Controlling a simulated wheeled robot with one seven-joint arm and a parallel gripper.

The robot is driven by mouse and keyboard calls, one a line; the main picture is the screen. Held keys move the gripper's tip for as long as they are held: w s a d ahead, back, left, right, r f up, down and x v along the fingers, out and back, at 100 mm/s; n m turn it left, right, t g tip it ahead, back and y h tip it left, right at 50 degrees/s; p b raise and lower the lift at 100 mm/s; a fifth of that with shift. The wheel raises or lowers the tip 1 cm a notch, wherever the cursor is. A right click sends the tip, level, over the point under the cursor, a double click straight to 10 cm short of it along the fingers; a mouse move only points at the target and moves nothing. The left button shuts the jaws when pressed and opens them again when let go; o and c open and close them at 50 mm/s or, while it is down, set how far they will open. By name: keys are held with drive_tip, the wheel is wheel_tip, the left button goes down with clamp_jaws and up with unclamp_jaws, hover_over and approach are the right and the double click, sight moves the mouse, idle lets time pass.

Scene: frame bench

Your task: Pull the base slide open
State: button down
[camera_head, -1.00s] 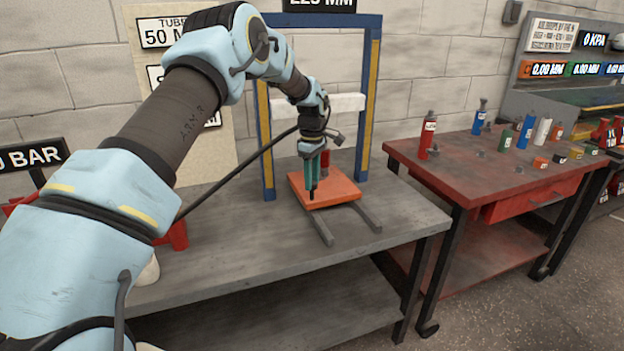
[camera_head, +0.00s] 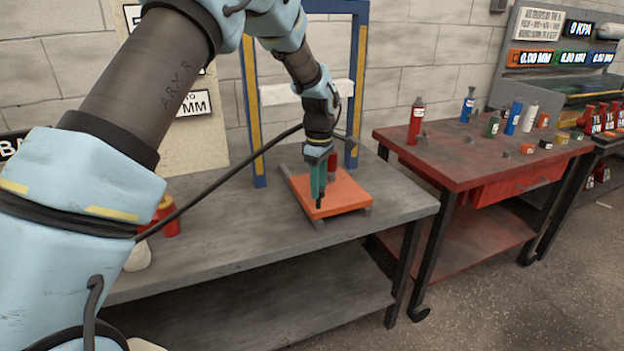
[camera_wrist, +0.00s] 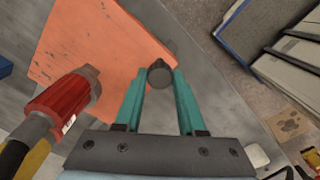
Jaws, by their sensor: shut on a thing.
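The base slide is an orange plate (camera_head: 336,196) on two grey rails (camera_head: 366,211) at the foot of the blue press frame (camera_head: 362,80). My gripper (camera_head: 319,203) points down at the plate's front part. In the wrist view my gripper (camera_wrist: 158,80) is shut on a dark round knob (camera_wrist: 159,73) at the plate's edge.
The grey bench (camera_head: 250,240) has free room in front of and left of the plate. Red objects (camera_head: 168,217) stand on its left part. A red table (camera_head: 480,150) with several small bottles and blocks stands to the right.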

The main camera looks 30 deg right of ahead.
drive_tip(key=shift+s+a, duration=0.15)
drive_tip(key=shift+s, duration=0.8)
drive_tip(key=shift+s+a, duration=0.1)
drive_tip(key=shift+s, duration=0.85)
drive_tip(key=c, duration=0.5)
unclamp_jaws()
drive_tip(key=shift+r, duration=0.1)
wheel_tip(320, 180, up, 11)
drive_tip(key=b, duration=0.1)
drive_tip(key=shift+b, duration=0.4)
drive_tip(key=shift+f, duration=0.2)
